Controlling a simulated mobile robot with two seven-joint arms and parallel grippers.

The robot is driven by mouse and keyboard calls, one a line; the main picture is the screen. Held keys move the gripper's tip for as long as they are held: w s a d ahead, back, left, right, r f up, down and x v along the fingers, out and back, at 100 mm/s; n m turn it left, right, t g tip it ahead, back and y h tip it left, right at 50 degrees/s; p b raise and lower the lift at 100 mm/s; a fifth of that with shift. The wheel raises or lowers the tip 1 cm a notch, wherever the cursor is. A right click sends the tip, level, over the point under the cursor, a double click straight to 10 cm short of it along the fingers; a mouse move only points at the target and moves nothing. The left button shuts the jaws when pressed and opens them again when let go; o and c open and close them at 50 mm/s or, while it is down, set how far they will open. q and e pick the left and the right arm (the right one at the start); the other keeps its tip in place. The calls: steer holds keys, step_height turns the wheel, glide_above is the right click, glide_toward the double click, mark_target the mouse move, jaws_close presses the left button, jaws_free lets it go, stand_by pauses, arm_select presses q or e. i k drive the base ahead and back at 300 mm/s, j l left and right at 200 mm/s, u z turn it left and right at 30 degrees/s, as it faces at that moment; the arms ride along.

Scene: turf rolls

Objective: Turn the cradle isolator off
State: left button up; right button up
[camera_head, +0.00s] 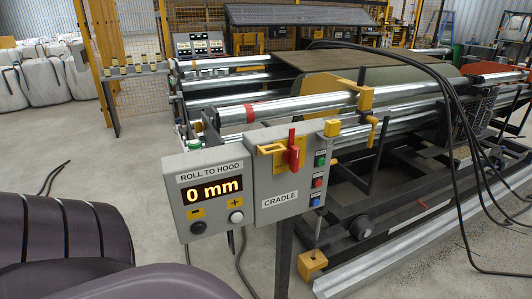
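The cradle isolator has a red handle (293,152) standing upright on a yellow plate (287,168). It is on the front of a grey box labelled CRADLE (261,213), in the middle of the head view. A yellow bracket-like piece (268,150) sticks out just left of the handle. Green, red and blue buttons (318,183) run down the box's right side. Neither of my grippers shows in this view, and nothing is touching the handle.
Left of the box is a grey ROLL TO HOOD panel (190,165) reading 0 mm. Behind stands a roller machine with metal rollers (285,107). Black cables (452,110) hang at the right. Large dark purple ridged shapes fill the lower left. Concrete floor (120,165) is open at left.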

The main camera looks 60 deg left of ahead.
mark_target(291, 157)
steer(key=u, duration=1.35)
